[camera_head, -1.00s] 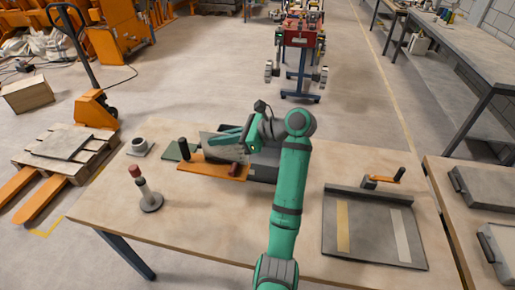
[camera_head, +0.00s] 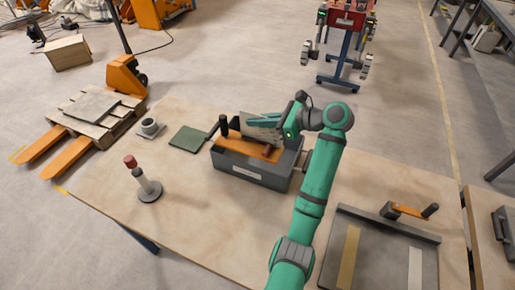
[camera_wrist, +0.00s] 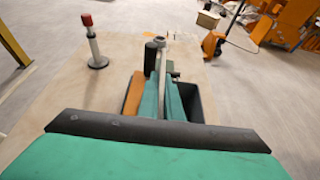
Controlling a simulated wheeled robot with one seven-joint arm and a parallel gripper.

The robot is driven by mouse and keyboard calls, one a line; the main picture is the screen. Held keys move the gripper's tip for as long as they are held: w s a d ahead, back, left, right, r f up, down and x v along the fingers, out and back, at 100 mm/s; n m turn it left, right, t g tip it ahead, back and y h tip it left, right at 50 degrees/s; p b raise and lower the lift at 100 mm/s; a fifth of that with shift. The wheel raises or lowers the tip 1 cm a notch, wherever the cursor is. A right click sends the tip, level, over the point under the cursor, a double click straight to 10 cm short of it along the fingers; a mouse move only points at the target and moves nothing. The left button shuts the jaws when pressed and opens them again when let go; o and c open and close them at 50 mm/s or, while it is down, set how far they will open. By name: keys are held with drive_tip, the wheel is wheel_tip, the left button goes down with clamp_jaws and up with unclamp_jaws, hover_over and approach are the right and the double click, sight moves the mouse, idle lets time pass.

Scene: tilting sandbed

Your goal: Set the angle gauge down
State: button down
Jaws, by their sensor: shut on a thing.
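The angle gauge appears to be the piece with an orange bar (camera_head: 250,146), a grey plate, a black upright knob and a dark red knob. My gripper (camera_head: 262,122) is shut on it, with its teal fingers along the grey plate. The gauge shows over the open top of a grey bin (camera_head: 248,172) on the table; I cannot tell whether it touches the bin. In the wrist view, the orange part (camera_wrist: 132,95) lies left of the fingers, and the dark bin (camera_wrist: 197,102) shows at right. The exact grip contact is hidden.
A flat green pad (camera_head: 188,139) lies left of the bin. A grey tray (camera_head: 378,255) with an orange-handled crank lies at right. The front-middle tabletop (camera_head: 215,220) is clear.

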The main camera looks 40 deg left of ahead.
sight(258, 136)
drive_tip(key=f, duration=0.6)
drive_tip(key=shift+s+d+f, duration=0.15)
drive_tip(key=shift+d+f, duration=0.1)
drive_tip(key=shift+f, duration=0.1)
drive_tip(key=shift+a+f, duration=0.15)
drive_tip(key=shift+f, duration=2.9)
drive_tip(key=c, duration=1.9)
unclamp_jaws()
drive_tip(key=shift+f, duration=0.15)
drive_tip(key=shift+c, duration=0.2)
drive_tip(key=shift+d+r, duration=0.3)
drive_tip(key=v, duration=1.1)
drive_tip(key=shift+d, duration=0.25)
drive_tip(key=shift+w, duration=0.2)
